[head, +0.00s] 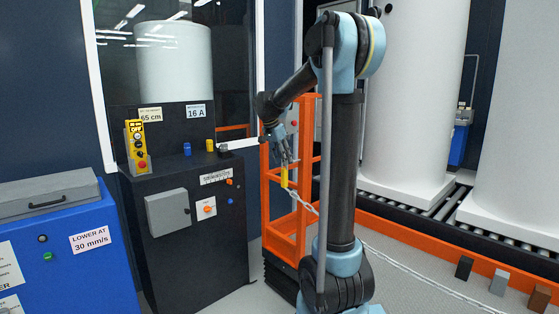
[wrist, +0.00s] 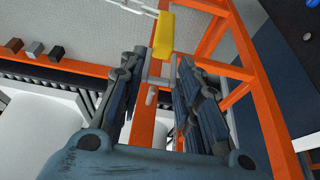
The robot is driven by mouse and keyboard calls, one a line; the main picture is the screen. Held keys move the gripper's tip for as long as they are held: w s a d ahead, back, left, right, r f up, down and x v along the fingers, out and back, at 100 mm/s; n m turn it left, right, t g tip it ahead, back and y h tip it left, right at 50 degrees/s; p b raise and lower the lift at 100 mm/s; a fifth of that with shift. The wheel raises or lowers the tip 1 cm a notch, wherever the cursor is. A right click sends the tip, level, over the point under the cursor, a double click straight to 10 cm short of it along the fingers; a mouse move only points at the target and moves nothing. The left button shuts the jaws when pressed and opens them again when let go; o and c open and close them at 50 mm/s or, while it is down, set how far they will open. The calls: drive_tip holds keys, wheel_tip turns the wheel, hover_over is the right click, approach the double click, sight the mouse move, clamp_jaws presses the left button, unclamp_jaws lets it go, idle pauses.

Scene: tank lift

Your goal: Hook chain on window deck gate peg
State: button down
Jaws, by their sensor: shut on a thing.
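My gripper (head: 286,156) is shut on the grey end piece of the chain's yellow grip. In the wrist view the fingers (wrist: 161,68) close from both sides on this grey piece (wrist: 156,80). The yellow grip (head: 284,177) hangs below the fingers; it also shows in the wrist view (wrist: 164,35). The orange gate frame (head: 266,205) stands just behind and beside my gripper. I cannot clearly pick out the peg on it.
A black control cabinet (head: 190,245) with a yellow pendant (head: 137,147) stands left of the gate, a blue cabinet (head: 85,255) farther left. White tanks (head: 410,100) stand on rollers at the right, behind a low orange barrier (head: 440,255) with small blocks.

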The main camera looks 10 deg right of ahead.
drive_tip(key=shift+w+d+f, duration=0.1)
drive_tip(key=shift+w+d, duration=0.75)
drive_tip(key=shift+d, duration=0.3)
drive_tip(key=shift+w+d+f, duration=0.1)
drive_tip(key=shift+w+d, duration=0.7)
drive_tip(key=shift+d, duration=0.35)
drive_tip(key=shift+w+d+f, duration=0.4)
drive_tip(key=shift+d+f, duration=0.1)
drive_tip(key=shift+d, duration=0.05)
drive_tip(key=c, duration=1.1)
unclamp_jaws()
